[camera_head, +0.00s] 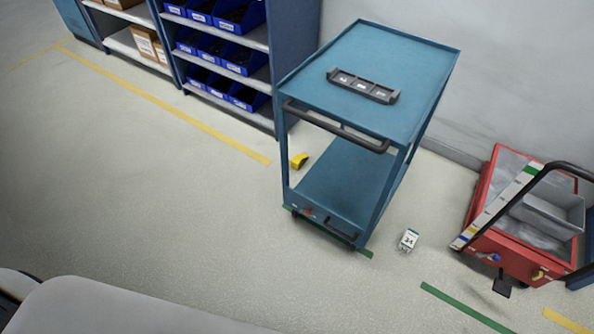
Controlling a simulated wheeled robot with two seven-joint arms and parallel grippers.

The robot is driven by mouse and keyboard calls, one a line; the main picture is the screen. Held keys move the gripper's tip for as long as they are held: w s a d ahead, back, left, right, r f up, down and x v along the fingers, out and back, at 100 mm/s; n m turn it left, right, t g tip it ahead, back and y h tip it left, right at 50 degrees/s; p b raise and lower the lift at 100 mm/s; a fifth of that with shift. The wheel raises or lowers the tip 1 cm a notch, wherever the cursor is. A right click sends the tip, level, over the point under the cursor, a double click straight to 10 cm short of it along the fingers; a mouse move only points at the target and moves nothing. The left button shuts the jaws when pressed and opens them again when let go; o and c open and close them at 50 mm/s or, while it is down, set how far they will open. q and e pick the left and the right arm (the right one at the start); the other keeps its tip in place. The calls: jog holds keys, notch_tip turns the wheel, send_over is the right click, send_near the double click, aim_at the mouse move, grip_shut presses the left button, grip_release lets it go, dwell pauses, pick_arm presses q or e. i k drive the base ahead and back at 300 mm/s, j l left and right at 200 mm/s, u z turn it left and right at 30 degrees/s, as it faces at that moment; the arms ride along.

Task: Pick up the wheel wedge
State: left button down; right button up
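A small yellow block, which looks like the wheel wedge (299,160), is at the left side of the blue cart (380,62), beside a corner post near the lower shelf. I cannot tell whether it rests on the floor or on the shelf edge. The cart has a dark push handle at its front edge and a dark tray with several labelled slots on its top. Neither of my grippers is in view.
A red cart (512,258) holding a grey bin stands at the right. Shelving with blue bins (240,62) stands behind. The floor at left is clear, with a yellow line.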

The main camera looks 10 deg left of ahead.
aim_at(297, 161)
jog(key=z, duration=0.45)
jog(key=j+z, duration=0.15)
jog(key=z, duration=0.25)
jog(key=j+z, duration=0.1)
jog(key=z, duration=0.35)
jog(key=i+j, duration=0.1)
jog(key=j, duration=0.45)
jog(key=i+j, duration=0.1)
jog(key=j, duration=0.45)
jog(key=i+j, duration=0.1)
jog(key=j, duration=0.45)
jog(key=i+j, duration=0.15)
jog(key=j, duration=0.4)
jog(key=i+j, duration=0.1)
jog(key=j, duration=0.45)
jog(key=i+j, duration=0.1)
jog(key=j, duration=0.45)
jog(key=i+j, duration=0.1)
jog(key=j, duration=0.45)
